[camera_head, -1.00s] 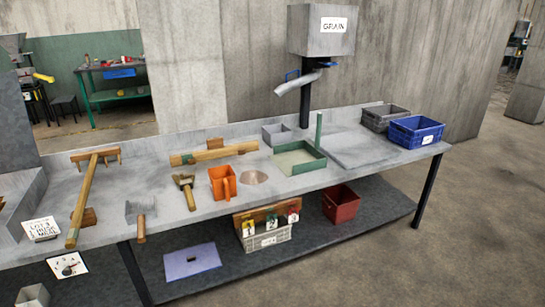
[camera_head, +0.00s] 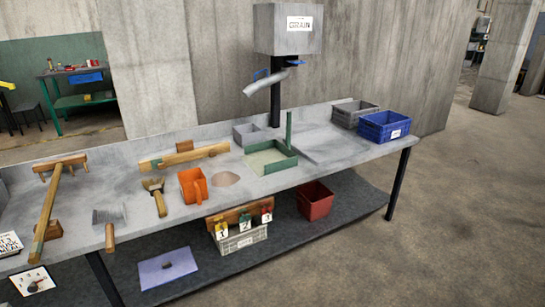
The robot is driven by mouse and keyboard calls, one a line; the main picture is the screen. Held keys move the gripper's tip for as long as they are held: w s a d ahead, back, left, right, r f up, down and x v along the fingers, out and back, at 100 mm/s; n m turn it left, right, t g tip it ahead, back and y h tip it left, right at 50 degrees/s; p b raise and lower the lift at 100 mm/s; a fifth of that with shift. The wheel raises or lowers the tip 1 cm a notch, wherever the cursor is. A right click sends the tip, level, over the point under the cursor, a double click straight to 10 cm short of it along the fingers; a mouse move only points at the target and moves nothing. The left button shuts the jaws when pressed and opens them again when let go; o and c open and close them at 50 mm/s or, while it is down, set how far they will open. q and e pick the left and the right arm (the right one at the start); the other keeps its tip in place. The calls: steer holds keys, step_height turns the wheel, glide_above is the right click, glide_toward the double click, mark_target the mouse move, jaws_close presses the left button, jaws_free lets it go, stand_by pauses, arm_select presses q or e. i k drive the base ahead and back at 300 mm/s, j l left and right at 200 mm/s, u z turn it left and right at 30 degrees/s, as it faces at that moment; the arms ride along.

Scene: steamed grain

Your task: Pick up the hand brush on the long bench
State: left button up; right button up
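The long grey bench (camera_head: 325,168) runs from the left edge to the right of the middle. A hand brush (camera_head: 155,194) with a wooden handle and pale bristles lies on it, left of an orange scoop-like container (camera_head: 193,186). The brush's handle points toward the bench's front edge and its bristles face the back. Nothing covers it. Neither of my grippers shows in this view.
A wooden rake-like tool (camera_head: 47,210) and a grey-headed tool (camera_head: 109,228) lie left of the brush. A green tray (camera_head: 271,168) and a blue crate (camera_head: 385,127) stand to the right. Floor in front right (camera_head: 450,230) is clear.

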mark_target(156, 190)
steer(key=i+j+z, duration=0.1)
steer(key=j+z, duration=0.85)
steer(key=i+l, duration=0.05)
steer(key=l, duration=0.05)
